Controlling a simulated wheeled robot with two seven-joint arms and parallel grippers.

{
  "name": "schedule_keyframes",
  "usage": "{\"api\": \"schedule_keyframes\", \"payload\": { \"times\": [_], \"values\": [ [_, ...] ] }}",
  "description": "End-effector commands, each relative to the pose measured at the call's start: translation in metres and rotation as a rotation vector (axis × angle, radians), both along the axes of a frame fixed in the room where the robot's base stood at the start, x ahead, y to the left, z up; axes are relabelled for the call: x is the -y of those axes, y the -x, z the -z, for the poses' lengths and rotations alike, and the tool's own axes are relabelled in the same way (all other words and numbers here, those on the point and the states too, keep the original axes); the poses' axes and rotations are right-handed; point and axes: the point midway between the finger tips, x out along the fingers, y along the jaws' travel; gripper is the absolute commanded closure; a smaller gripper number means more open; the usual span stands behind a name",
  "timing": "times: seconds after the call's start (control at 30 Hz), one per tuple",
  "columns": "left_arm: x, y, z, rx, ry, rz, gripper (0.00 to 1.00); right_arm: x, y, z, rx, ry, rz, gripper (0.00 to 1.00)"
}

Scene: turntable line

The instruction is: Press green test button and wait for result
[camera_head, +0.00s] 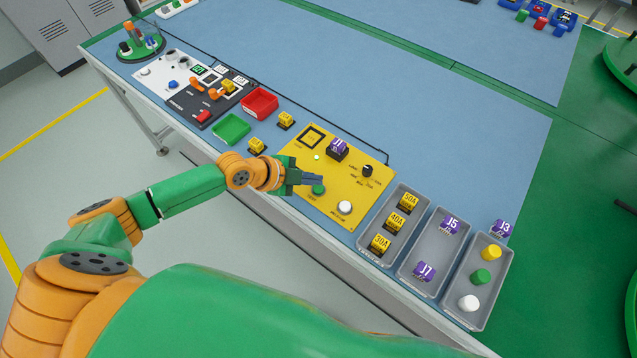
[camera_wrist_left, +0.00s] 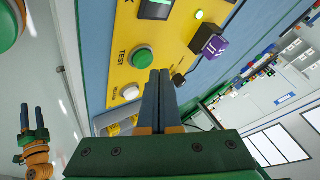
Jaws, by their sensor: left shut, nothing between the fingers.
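The yellow test panel (camera_head: 297,152) lies on the blue bench. Its green test button (camera_head: 318,190) also shows clear in the wrist view (camera_wrist_left: 142,58), with TEST printed beside it. My left gripper (camera_head: 318,180) is shut and empty, just above the panel by the button. In the wrist view its fingertips (camera_wrist_left: 160,73) are beside the button; contact cannot be told. A purple J module (camera_head: 338,148) sits on the panel. A small green lamp (camera_head: 317,157) is lit near the dark screen (camera_head: 311,137). My right gripper (camera_wrist_left: 34,112) shows only in the wrist view, fingers apart, away from the panel.
A white button (camera_head: 345,207) and a black knob (camera_head: 367,170) are also on the panel. Grey trays (camera_head: 365,238) with yellow and purple modules and coloured caps stand to the right. A green bin (camera_head: 231,128) and a red bin (camera_head: 260,102) stand to the left.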

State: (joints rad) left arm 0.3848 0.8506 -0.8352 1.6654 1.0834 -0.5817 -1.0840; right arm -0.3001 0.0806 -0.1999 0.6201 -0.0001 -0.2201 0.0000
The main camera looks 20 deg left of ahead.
Motion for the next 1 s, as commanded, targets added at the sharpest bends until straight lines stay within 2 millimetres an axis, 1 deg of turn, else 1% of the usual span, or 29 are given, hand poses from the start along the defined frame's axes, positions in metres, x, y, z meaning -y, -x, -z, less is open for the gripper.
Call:
{"api": "schedule_keyframes", "payload": {
  "times": [0.3, 0.37, 0.8, 0.87, 1.0],
  "values": [
    [0.0, 0.0, -0.002, 0.0, 0.0, 0.0, 1.0, 0.0, 0.0, -0.002, 0.0, 0.0, 0.0, 0.5],
    [0.0, 0.0, -0.006, 0.0, 0.0, 0.0, 1.0, 0.0, 0.0, -0.005, 0.0, 0.0, 0.0, 0.5],
    [0.0, 0.0, -0.051, 0.0, 0.0, 0.0, 1.0, 0.0, 0.0, -0.044, 0.0, -0.001, 0.0, 0.5],
    [0.0, 0.0, -0.053, 0.0, 0.0, 0.0, 1.0, 0.0, 0.0, -0.046, 0.0, -0.001, 0.0, 0.5],
    [0.0, 0.0, -0.05, 0.0, 0.0, 0.0, 1.0, 0.0, 0.0, -0.044, 0.0, -0.001, 0.0, 0.5]
  ]
}}
